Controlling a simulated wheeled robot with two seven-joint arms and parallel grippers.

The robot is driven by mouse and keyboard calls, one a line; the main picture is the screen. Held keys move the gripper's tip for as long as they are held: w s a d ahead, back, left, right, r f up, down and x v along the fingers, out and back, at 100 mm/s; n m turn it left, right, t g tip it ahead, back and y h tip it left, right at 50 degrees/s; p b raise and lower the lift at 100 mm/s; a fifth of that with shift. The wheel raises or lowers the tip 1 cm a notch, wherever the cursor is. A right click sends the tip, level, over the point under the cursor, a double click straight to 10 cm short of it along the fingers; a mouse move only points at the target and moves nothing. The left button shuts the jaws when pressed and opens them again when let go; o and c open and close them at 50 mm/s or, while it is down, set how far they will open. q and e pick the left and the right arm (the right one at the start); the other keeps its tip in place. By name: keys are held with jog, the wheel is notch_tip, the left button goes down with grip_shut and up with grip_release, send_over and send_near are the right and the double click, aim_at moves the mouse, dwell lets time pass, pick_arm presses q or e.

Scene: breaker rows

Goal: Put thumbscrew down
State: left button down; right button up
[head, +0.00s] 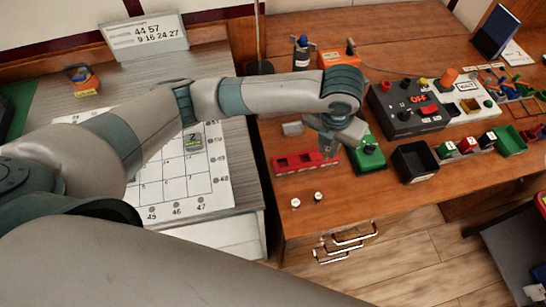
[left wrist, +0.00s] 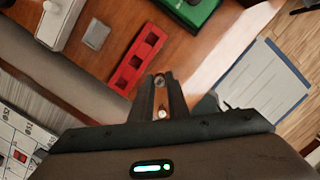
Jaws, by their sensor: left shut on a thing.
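A pale round piece (left wrist: 163,114) shows lower down between the fingers. Two small pale round pieces, one at the left (head: 295,202) and one at the right (head: 318,196), stand near the bench's front edge. My right gripper is not in view.
The red strip (head: 305,161) and green block (head: 369,155) are close to my gripper. A black bin (head: 413,162) and black control box (head: 412,105) stand to the right. A grey block (head: 292,129) lies behind the strip. The front left bench strip is mostly clear.

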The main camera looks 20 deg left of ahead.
pick_arm(q)
jog(key=shift+d, duration=0.1)
jog(key=p, duration=0.4)
send_over(282, 167)
notch_tip(282, 167, down, 7)
jog(key=shift+f, duration=0.15)
notch_tip(282, 167, down, 3)
jog(key=shift+f+p, duration=0.15)
jog(key=shift+p, duration=0.65)
jog(key=shift+f, duration=0.25)
jog(key=shift+f, duration=0.1)
